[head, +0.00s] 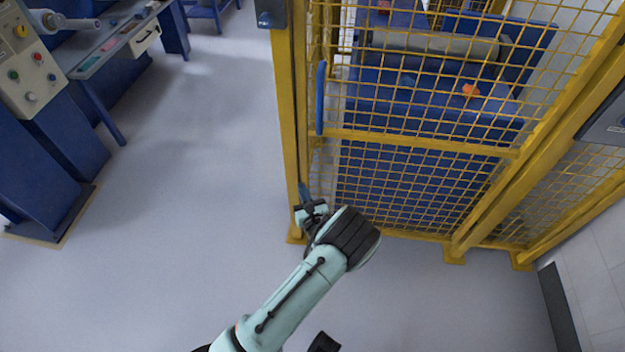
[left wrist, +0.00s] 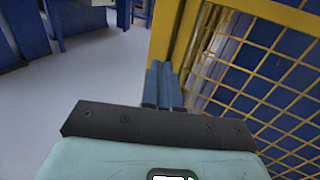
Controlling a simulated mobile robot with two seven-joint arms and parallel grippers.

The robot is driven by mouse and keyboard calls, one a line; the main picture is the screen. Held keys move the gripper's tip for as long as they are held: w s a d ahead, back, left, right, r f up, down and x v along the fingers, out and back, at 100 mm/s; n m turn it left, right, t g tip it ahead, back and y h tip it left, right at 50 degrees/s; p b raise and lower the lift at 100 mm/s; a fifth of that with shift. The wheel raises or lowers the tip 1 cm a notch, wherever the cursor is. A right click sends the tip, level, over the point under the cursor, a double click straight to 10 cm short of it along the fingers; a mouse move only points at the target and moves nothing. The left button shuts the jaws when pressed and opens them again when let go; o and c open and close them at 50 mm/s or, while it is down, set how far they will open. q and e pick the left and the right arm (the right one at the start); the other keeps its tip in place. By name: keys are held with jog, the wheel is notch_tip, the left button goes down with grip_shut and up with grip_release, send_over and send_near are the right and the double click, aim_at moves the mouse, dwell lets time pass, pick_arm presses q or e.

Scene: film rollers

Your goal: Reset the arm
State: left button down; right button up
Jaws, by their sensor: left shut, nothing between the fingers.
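My left arm reaches up from the bottom middle of the head view. My left gripper (head: 304,193) is shut and empty, with its blue fingers close to the yellow post of the safety fence (head: 284,110). I cannot tell from the head view whether they touch the post. In the left wrist view, the two blue fingers (left wrist: 163,85) lie side by side in front of the yellow post (left wrist: 175,40). My right gripper is not in view.
A yellow mesh gate (head: 420,140) with a blue handle (head: 320,98) encloses a blue machine (head: 420,85) holding a grey roller (head: 436,44). A control panel (head: 25,60) and blue bench (head: 115,45) stand at left. Grey floor (head: 190,150) lies clear between them. A white wall (head: 595,260) is at right.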

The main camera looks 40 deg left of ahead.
pick_arm(q)
jog(key=shift+s+d, duration=0.1)
jog(key=s+f+n+g+h+p, duration=0.25)
jog(key=s+f+g, duration=0.2)
jog(key=s, duration=0.45)
jog(key=s+f+n+g+h+p, duration=0.1)
jog(key=s+f+n+g, duration=0.3)
jog(key=s+g, duration=0.3)
jog(key=s+d+f+n+g+h+p, duration=0.3)
jog(key=s+d+n+h, duration=0.2)
jog(key=s+d, duration=0.45)
jog(key=s+d+r+n+h+p, duration=0.1)
jog(key=s+d+n+h+p, duration=0.1)
jog(key=s+d+n+h, duration=0.35)
jog(key=s+d+n+h+p, duration=0.2)
jog(key=d+h, duration=0.1)
jog(key=d, duration=0.6)
jog(key=w+d+r+n+t+h+p, duration=0.2)
jog(key=w+d+r+n+t+p, duration=0.1)
jog(key=n, duration=0.6)
jog(key=w+d+r+t, duration=0.1)
jog(key=w+d, duration=0.1)
jog(key=d, duration=0.1)
jog(key=shift+w+r+p, duration=0.2)
jog(key=shift+r+p, duration=0.1)
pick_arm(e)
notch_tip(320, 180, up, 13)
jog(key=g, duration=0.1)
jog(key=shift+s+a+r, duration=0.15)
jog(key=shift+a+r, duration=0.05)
